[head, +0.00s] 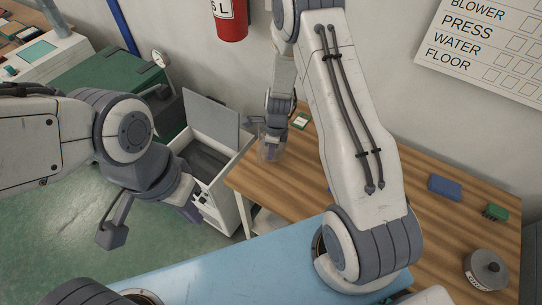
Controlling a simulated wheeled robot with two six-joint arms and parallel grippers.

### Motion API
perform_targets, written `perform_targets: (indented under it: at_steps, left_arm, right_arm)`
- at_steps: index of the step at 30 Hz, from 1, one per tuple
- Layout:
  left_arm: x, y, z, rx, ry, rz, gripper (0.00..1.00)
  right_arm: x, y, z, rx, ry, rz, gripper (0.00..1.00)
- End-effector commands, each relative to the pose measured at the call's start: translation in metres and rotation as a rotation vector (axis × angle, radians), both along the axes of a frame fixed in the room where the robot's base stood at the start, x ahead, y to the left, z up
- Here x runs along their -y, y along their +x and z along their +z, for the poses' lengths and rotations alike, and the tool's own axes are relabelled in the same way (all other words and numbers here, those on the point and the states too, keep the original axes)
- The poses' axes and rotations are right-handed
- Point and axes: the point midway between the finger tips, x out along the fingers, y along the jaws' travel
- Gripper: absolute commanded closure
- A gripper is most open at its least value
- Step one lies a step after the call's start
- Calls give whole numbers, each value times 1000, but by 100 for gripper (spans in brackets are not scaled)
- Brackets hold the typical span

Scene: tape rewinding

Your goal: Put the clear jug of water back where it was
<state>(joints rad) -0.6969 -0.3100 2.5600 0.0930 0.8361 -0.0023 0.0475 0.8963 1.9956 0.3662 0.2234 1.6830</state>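The clear jug (267,151) is at the far left part of the wooden table, close to its edge. It looks upright, but it is small and see-through, so I cannot tell its water level or whether its base touches the wood. My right gripper (267,127) points down right at the jug, with its fingers overlapping the jug's upper part. Whether they are closed on it is too small to tell. My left gripper (152,222) hangs over the green floor at the left, its fingers spread wide and empty, well away from the jug.
The wooden table (440,225) carries a blue block (444,188), a green brush-like item (495,212) and a round grey tin (483,268) at right. An open grey cabinet (222,185) stands left of the table.

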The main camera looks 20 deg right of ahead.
Motion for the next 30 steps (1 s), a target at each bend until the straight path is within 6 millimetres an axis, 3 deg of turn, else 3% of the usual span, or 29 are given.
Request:
perform_targets:
  at_steps: [8, 22, 23, 25, 30]
  left_arm:
    - [0, 0, 0, 0, 0, 0, 100]
    - [0, 0, -5, 0, 0, 1, 100]
    - [0, 0, -5, 0, 0, 1, 100]
    - [0, 0, -4, 0, 0, 1, 100]
    - [0, 0, -4, 0, 0, 1, 100]
  right_arm:
    - [0, 0, -36, 0, -1, 0, 100]
    - [1, 1, -44, 1, -1, 1, 100]
    - [1, 0, -44, 0, -1, 1, 93]
    - [1, 0, -43, 0, -1, 1, 67]
    - [1, 0, -43, 0, -1, 0, 67]
